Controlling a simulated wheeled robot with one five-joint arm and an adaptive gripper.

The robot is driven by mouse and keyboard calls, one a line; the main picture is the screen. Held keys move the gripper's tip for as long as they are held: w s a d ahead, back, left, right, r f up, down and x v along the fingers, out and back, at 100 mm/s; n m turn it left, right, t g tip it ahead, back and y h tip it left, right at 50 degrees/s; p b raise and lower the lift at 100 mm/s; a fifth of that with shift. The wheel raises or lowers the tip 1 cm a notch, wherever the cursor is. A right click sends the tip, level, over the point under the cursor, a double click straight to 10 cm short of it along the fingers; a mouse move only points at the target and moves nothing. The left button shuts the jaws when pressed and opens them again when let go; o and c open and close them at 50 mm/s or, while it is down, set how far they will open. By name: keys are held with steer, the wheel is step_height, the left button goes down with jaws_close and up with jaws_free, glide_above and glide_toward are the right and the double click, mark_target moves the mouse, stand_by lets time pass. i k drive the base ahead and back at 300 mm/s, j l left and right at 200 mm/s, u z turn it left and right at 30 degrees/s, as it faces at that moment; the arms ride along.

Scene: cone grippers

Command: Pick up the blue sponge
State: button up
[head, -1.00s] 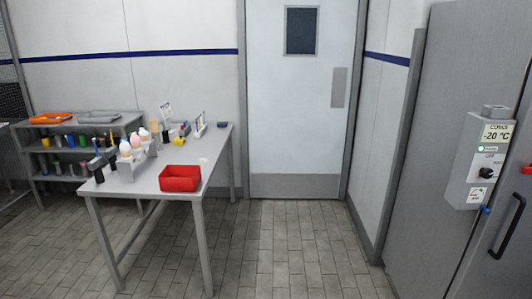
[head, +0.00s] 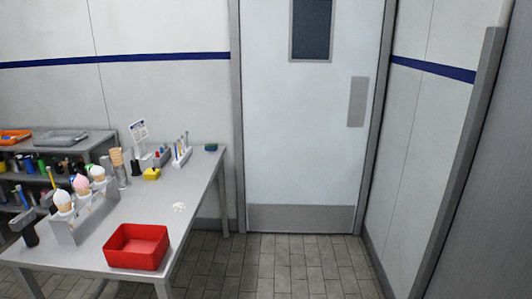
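A small blue block with a green side, which looks like the blue sponge (head: 211,147), lies at the far right corner of the grey metal table (head: 133,214). Nothing stands right against it. It is small in the picture, so fine detail is hard to tell. My gripper is not in view.
A red bin (head: 137,246) stands at the table's near right corner. A cone rack (head: 78,212), a yellow object (head: 152,174) and a pen holder (head: 182,156) stand on the table. White bits (head: 179,207) lie on its top. Tiled floor right of the table is clear before the door (head: 300,130).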

mark_target(208, 146)
steer(key=i+l+u, duration=0.1)
steer(key=i+u, duration=0.15)
steer(key=i, duration=0.3)
steer(key=i+l+u, duration=0.25)
steer(key=i, duration=0.25)
steer(key=i+l+u, duration=0.3)
steer(key=i, duration=0.2)
steer(key=i+l+u, duration=0.25)
steer(key=i, duration=0.25)
